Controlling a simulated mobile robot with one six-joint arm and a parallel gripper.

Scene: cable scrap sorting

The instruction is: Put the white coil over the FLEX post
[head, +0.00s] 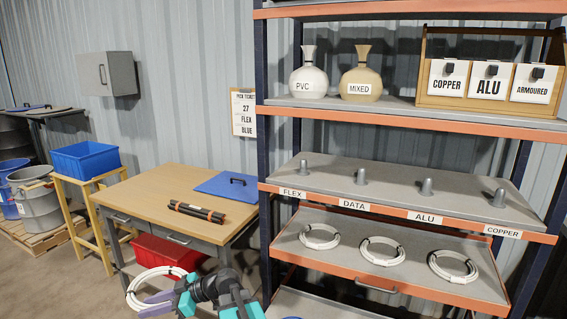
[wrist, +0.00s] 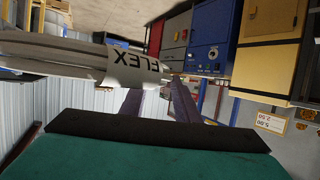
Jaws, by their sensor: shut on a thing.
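A white coil (head: 134,296) is held at the lower left of the head view, in front of the wooden table. My gripper (head: 157,303), with purple fingers, is shut on its side. In the wrist view the coil (wrist: 45,50) runs from the left to my gripper (wrist: 157,98), and its white tag reads FLEX upside down. The FLEX post (head: 303,169) is the leftmost short grey post on the sloped middle shelf, above the FLEX label (head: 292,193). It is bare and upright. My gripper is well to the left of it and lower.
Posts for DATA (head: 361,177), ALU (head: 427,187) and COPPER (head: 498,198) stand bare to the right. Several white coils (head: 382,250) lie on the tray below. The upper shelf (head: 390,108) hangs over the posts. A dark rack upright (head: 265,220) stands between my gripper and the post.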

